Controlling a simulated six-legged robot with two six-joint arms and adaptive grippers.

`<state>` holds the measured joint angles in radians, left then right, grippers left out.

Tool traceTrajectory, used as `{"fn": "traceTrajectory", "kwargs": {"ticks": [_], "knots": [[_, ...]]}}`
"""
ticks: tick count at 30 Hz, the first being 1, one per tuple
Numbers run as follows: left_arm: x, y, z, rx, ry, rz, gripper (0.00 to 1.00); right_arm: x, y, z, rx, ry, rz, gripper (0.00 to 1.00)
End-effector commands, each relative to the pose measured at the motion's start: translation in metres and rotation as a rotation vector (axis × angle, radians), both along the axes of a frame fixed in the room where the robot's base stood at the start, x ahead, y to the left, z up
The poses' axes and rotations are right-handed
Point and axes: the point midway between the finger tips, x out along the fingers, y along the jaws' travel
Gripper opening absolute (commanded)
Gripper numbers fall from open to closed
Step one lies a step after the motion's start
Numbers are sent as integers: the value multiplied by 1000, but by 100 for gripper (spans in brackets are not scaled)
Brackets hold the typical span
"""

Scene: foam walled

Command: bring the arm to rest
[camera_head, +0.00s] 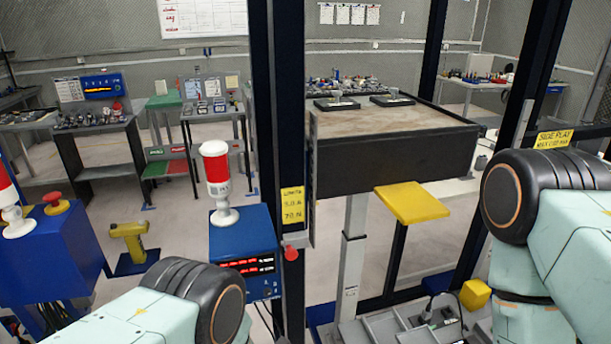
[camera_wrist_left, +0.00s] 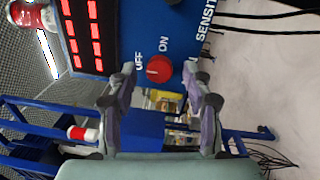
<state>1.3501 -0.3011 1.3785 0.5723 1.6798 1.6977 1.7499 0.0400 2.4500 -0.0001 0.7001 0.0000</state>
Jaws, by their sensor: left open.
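In the left wrist view my left gripper (camera_wrist_left: 160,84) is open, its two fingers apart with nothing held between them. Beyond the fingertips is a red knob (camera_wrist_left: 159,69) marked OFF and ON on a blue panel (camera_wrist_left: 130,25). I cannot tell how far the fingertips are from it. In the head view my left arm (camera_head: 170,310) comes in at the bottom, and its gripper is out of sight. My right arm (camera_head: 545,230) is at the right edge, and its gripper is not in view.
A blue box with red displays (camera_head: 243,250) carries a red and white lamp (camera_head: 217,180), close to my left arm. A dark post (camera_head: 275,130) stands beside it. A yellow plate (camera_head: 412,203) sits before a dark-sided table (camera_head: 390,160). A grey divided tray (camera_head: 385,328) lies low between my arms.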

Motion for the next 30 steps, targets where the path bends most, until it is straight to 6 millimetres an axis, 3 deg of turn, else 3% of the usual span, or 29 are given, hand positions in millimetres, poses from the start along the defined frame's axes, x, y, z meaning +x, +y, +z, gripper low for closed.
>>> {"fn": "traceTrajectory", "kwargs": {"ticks": [20,30], "knots": [[0,0,0,17,7,-1,50,0,0,0,0,0,0,82],[-51,-15,-4,0,5,-2,50,0,0,0,0,0,0,82]]}}
